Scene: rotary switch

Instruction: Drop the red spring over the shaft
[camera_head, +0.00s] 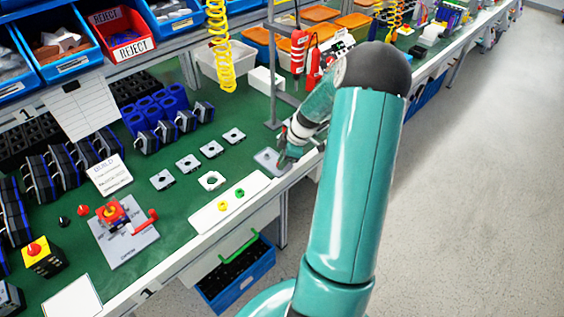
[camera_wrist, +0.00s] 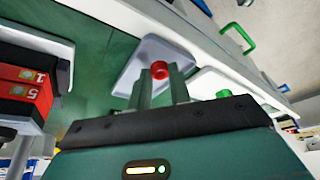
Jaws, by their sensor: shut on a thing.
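The red spring (camera_wrist: 160,69) is a small red ring held between the fingertips of my gripper (camera_wrist: 162,84) in the wrist view. Behind it in that view lies a light grey tray (camera_wrist: 143,55) on the green bench top. In the head view my gripper (camera_head: 284,156) is beside the small grey tray (camera_head: 266,160) near the bench's front edge. The spring cannot be made out in the head view. I cannot tell which of the parts on the bench carries the shaft.
A white strip with yellow and green rings (camera_head: 231,205) lies left of my gripper. Several square plates (camera_head: 188,163) lie behind it. A red-handled switch assembly (camera_head: 115,213) stands at the left. A metal post (camera_head: 272,95) and red screwdrivers (camera_head: 298,52) are near my arm.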

